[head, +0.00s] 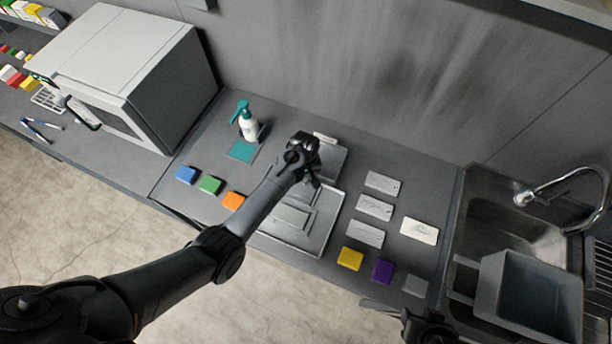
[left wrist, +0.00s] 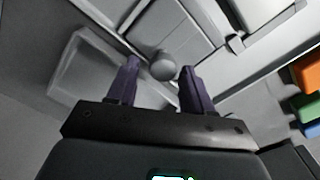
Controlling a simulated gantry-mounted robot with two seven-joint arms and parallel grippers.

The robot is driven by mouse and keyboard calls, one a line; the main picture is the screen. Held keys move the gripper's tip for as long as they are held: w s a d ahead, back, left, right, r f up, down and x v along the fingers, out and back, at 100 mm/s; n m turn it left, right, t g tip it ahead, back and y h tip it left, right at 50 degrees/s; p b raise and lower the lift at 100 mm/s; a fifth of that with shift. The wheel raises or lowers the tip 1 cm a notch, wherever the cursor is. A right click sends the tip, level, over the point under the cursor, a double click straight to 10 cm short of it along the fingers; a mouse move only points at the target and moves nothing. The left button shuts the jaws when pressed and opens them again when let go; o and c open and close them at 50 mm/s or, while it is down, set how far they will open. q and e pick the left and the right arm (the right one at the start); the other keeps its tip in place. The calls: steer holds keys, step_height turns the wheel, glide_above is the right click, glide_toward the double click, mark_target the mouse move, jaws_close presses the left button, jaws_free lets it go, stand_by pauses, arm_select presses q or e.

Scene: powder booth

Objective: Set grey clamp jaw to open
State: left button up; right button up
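A grey fixture (head: 331,163), apparently the clamp, stands at the back of the tray on the bench. My left arm and hand cover much of it in the head view. In the left wrist view, a grey bar with a round grey knob (left wrist: 163,66) shows, apparently the clamp jaw. My left gripper (left wrist: 161,78) is open, with its two dark purple-tinged fingers apart on either side of the knob. I cannot tell whether they touch it, or how the jaw is set. My right gripper (head: 428,328) shows only partly at the bottom edge of the head view.
A metal tray (head: 326,226) lies under my left forearm. Blue (head: 186,174), green (head: 210,184) and orange (head: 233,200) blocks lie left. Grey plates (head: 374,206) and yellow (head: 350,258) and purple (head: 383,271) blocks lie right. A spray bottle (head: 248,124) stands behind; a sink (head: 500,215) is right.

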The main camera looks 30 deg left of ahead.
arm_select(q)
steer(key=shift+o, duration=0.3)
step_height(320, 180, up, 11)
stand_by(0.6)
steer(key=shift+s+f, duration=0.1)
